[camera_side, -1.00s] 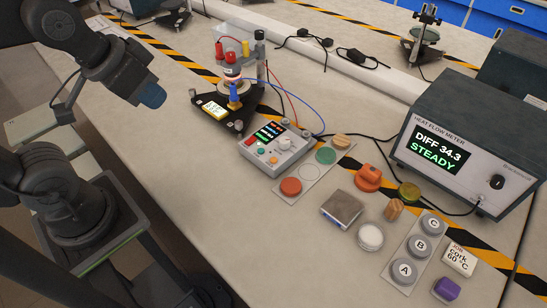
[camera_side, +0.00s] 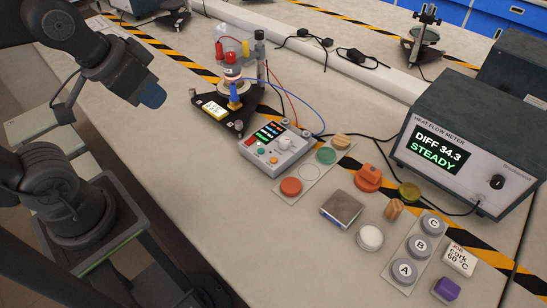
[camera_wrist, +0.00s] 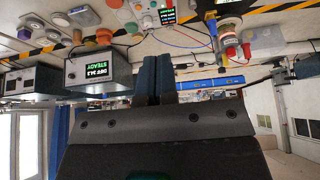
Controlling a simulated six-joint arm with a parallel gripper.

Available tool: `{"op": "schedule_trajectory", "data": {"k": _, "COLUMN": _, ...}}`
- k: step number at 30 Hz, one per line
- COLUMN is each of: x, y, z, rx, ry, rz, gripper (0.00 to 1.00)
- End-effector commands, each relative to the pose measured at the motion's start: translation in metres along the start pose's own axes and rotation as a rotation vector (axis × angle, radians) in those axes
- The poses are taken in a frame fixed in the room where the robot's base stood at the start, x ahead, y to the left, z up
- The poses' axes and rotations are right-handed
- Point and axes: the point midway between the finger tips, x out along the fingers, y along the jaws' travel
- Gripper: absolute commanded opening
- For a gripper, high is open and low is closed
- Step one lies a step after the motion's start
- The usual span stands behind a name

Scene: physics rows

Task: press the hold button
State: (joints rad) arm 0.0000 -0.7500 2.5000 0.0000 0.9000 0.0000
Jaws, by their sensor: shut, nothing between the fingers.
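The grey control box (camera_side: 275,147) sits on the bench, with a small lit screen, a white knob and small coloured buttons. A red, a green (camera_side: 261,151) and an orange button (camera_side: 273,160) show on its face. The labels are too small to read, so I cannot tell which is the hold button. My gripper (camera_side: 152,96), with blue fingers, is up at the left, well apart from the box. In the wrist view my gripper's fingers (camera_wrist: 157,78) are together with nothing between them. Part of the box (camera_wrist: 149,12) shows upside down at the top there.
The heat flow meter (camera_side: 470,140) reads "DIFF 34.3 STEADY". A black-based stand (camera_side: 213,109) with red and blue wires is behind the box. The front bench is clear.

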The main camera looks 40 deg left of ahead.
Motion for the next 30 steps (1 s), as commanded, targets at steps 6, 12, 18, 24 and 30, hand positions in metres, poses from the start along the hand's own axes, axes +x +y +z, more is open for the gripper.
{"op": "schedule_trajectory", "data": {"k": 6, "x": 0.006, "y": -0.003, "z": -0.007, "rx": 0.022, "ry": 0.01, "rz": -0.023, "gripper": 0.0}}
{"op": "schedule_trajectory", "data": {"k": 12, "x": 0.035, "y": -0.015, "z": -0.042, "rx": 0.158, "ry": 0.072, "rz": -0.123, "gripper": 0.0}}
{"op": "schedule_trajectory", "data": {"k": 18, "x": 0.081, "y": -0.014, "z": -0.088, "rx": 0.397, "ry": 0.176, "rz": -0.189, "gripper": 0.0}}
{"op": "schedule_trajectory", "data": {"k": 24, "x": 0.133, "y": 0.01, "z": -0.119, "rx": 0.671, "ry": 0.276, "rz": -0.154, "gripper": 0.0}}
{"op": "schedule_trajectory", "data": {"k": 30, "x": 0.184, "y": 0.046, "z": -0.125, "rx": 0.923, "ry": 0.352, "rz": -0.031, "gripper": 0.0}}
